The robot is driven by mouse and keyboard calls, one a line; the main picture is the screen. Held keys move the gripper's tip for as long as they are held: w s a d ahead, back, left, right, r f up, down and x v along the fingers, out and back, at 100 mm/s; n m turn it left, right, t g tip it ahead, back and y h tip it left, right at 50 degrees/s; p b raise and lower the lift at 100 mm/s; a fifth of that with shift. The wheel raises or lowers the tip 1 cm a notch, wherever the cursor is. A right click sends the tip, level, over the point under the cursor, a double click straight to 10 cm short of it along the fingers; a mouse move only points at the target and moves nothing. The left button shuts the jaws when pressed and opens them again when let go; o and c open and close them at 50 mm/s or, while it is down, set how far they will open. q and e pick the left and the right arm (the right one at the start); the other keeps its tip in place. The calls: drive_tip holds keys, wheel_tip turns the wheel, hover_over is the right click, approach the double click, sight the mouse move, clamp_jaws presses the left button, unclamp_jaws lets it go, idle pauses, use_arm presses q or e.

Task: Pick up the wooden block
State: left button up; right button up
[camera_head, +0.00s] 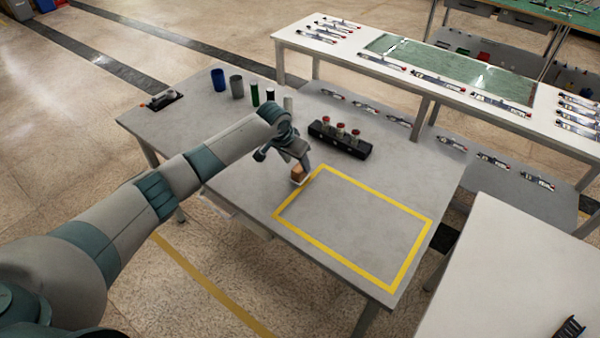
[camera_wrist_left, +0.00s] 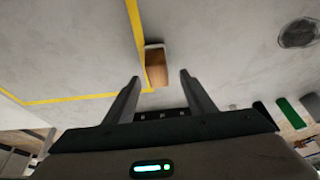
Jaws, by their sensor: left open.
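The wooden block (camera_head: 297,173) is small and brown with a pale end. My left gripper (camera_head: 281,165) is over the table close to the block, and the arm partly covers that area. In the left wrist view my left gripper (camera_wrist_left: 160,77) is open, with nothing held between the fingers. My right gripper is in neither view.
A black rack (camera_head: 340,139) with red-topped items stands behind the block. Several cups and cylinders, including a blue cup (camera_head: 218,80), stand at the table's back left. The yellow rectangle (camera_head: 362,275) encloses bare tabletop. A white table (camera_head: 500,285) is at the right.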

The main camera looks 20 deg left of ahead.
sight(299, 167)
use_arm(q)
drive_tip(key=shift+d+f, duration=0.15)
drive_tip(key=shift+f, duration=0.1)
drive_tip(key=p+x, duration=0.1)
drive_tip(key=x, duration=0.1)
drive_tip(key=shift+w+d+f, duration=0.15)
drive_tip(key=shift+f, duration=0.25)
drive_tip(key=shift+w+f+p, duration=0.2)
drive_tip(key=shift+f+p, duration=0.15)
drive_tip(key=shift+f, duration=0.3)
drive_tip(key=c, duration=1.2)
